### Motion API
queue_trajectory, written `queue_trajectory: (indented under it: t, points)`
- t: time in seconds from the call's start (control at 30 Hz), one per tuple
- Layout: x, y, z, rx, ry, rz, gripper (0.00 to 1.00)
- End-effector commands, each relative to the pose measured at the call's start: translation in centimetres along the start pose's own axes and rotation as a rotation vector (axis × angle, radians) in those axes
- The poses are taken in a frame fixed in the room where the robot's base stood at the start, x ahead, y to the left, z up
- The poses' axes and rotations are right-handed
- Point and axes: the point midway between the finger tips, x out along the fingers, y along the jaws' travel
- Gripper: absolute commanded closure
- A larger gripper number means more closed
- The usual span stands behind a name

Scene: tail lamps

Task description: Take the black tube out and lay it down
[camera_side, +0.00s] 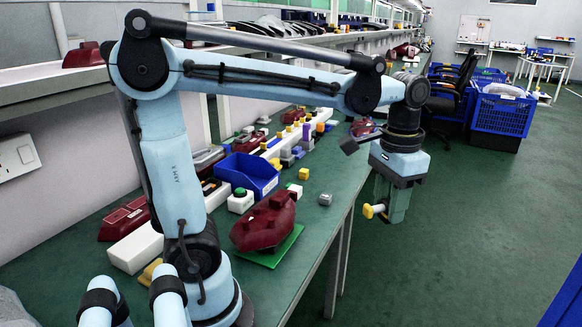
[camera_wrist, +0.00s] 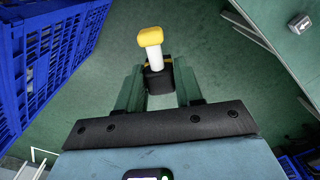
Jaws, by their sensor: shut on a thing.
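My gripper (camera_side: 391,214) hangs out past the table's right edge, pointing down. It is shut on a small piece with a yellow end (camera_side: 369,211). In the wrist view, this held piece has a rounded yellow tip (camera_wrist: 150,37), a white shaft (camera_wrist: 155,58) and a black part (camera_wrist: 158,81) with a yellow band, between the fingers of my gripper (camera_wrist: 158,76). The black part is partly hidden by the fingers. I cannot tell whether this black part is the black tube. A dark red tail lamp (camera_side: 262,222) sits on a green mat (camera_side: 275,255) on the table.
The green table (camera_side: 310,222) holds a blue bin (camera_side: 246,173), a white box with a green button (camera_side: 240,201), a yellow block (camera_side: 304,173) and a grey block (camera_side: 325,199). Blue crates (camera_side: 502,112) stand on the floor behind. The floor under my gripper looks clear.

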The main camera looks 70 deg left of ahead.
Motion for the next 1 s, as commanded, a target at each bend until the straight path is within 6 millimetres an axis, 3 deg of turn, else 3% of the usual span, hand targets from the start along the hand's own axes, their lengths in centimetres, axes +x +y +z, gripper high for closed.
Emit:
queue_trajectory:
  t: [0.17,0.37,0.7,1.0]
  points:
    - [0.4,-1.5,-1.5,-0.013,0.015,-0.031,1.0]
    - [1.5,-6.5,-5.9,-0.04,0.068,-0.141,1.0]
    - [3.8,-18.5,-12.4,-0.048,0.19,-0.4,1.0]
    - [5.8,-30.2,-14.9,-0.027,0.31,-0.638,1.0]
